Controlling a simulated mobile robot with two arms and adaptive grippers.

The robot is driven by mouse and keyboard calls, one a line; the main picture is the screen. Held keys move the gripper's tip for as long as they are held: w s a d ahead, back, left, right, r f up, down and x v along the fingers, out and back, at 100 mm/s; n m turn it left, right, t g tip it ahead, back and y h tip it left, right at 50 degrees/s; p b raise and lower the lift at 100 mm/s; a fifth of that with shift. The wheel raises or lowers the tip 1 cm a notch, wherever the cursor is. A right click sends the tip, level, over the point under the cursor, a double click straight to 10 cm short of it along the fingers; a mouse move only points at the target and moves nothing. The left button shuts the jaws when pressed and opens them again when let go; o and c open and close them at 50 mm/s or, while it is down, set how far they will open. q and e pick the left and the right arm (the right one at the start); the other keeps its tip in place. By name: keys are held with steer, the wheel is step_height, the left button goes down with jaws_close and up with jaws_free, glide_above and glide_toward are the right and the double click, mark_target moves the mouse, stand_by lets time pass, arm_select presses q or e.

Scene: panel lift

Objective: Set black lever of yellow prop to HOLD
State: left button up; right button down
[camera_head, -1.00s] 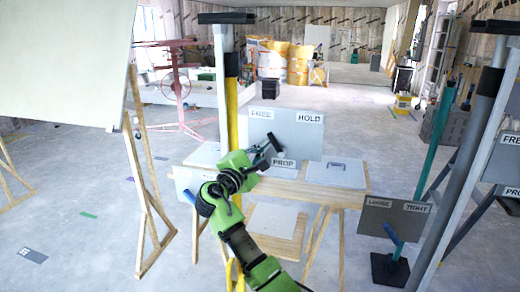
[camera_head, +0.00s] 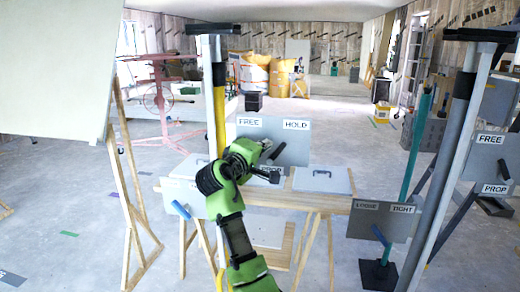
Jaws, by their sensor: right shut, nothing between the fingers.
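The yellow prop (camera_head: 220,103) stands upright left of centre. Its grey plate (camera_head: 300,140) carries the labels FREE on the left and HOLD on the right. A short black lever (camera_head: 278,151) shows in front of the plate, its end slanting up and right, towards the HOLD side. My right gripper (camera_head: 274,176) is at the lower part of the plate, just below the lever, shut and empty. I cannot tell whether it touches the lever. The gripper and green wrist hide the lever's root and the plate's lower left. My left gripper is not in view.
A wooden trestle table (camera_head: 325,201) stands behind the arm. A large pale panel (camera_head: 55,60) on wooden legs fills the left. On the right are a grey prop (camera_head: 455,130) and a LOOSE/TIGHT plate (camera_head: 378,222) by a teal post (camera_head: 416,150). Floor between is open.

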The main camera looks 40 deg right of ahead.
steer(key=shift+s+d+m+y, duration=0.25)
steer(key=shift+s+d+m, duration=0.1)
steer(key=shift+m, duration=0.4)
steer(key=shift+s+d+m+y, duration=0.25)
steer(key=shift+s+d+m, duration=0.1)
steer(key=shift+m, duration=0.4)
